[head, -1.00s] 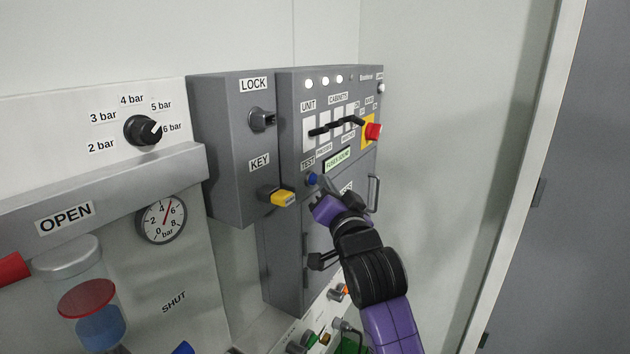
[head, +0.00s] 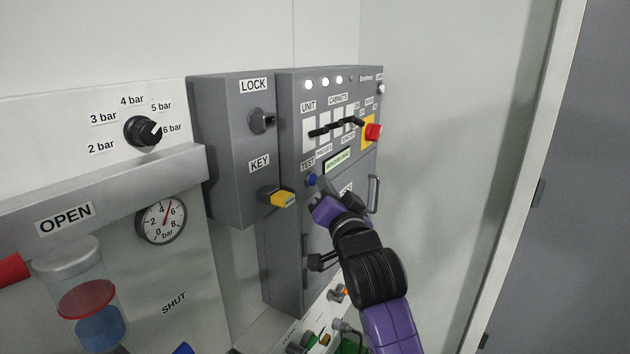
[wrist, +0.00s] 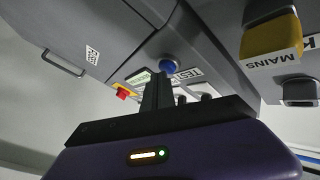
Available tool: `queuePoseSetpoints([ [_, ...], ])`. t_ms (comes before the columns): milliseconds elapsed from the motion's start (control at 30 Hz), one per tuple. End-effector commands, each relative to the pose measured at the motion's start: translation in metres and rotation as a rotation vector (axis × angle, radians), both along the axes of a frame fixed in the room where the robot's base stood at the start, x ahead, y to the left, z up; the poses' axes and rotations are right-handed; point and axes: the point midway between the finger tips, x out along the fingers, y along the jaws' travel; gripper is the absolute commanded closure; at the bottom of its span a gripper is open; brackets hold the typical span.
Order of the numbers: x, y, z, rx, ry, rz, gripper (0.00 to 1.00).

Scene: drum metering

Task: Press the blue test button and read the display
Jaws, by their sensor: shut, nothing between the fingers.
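The blue test button (head: 312,179) sits under the TEST label on the grey control cabinet, left of and below the lit green display (head: 337,160). A line of dark text shows on the display, too small for me to read. My gripper (head: 322,184) is shut and empty, its fingertips right beside the button. In the wrist view the blue button (wrist: 169,67) shows just beyond the tips of my shut gripper (wrist: 157,80). I cannot tell whether they touch. The display (wrist: 138,77) also shows there, small and at a slant.
A red button on yellow (head: 373,131) and a row of black switches (head: 335,127) lie above the display. A yellow key handle (head: 277,197) juts out at left. A cabinet door handle (head: 374,194) is right of my gripper. Free room lies further right.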

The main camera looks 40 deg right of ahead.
Motion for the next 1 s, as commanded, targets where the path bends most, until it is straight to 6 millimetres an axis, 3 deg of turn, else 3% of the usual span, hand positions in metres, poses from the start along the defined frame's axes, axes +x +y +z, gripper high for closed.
queuePoseSetpoints([
  [567, -0.012, -0.005, 0.0, 0.0, 0.0, -0.001, 1.0],
  [1000, -0.048, -0.018, 0.0, 0.0, 0.001, -0.002, 1.0],
])
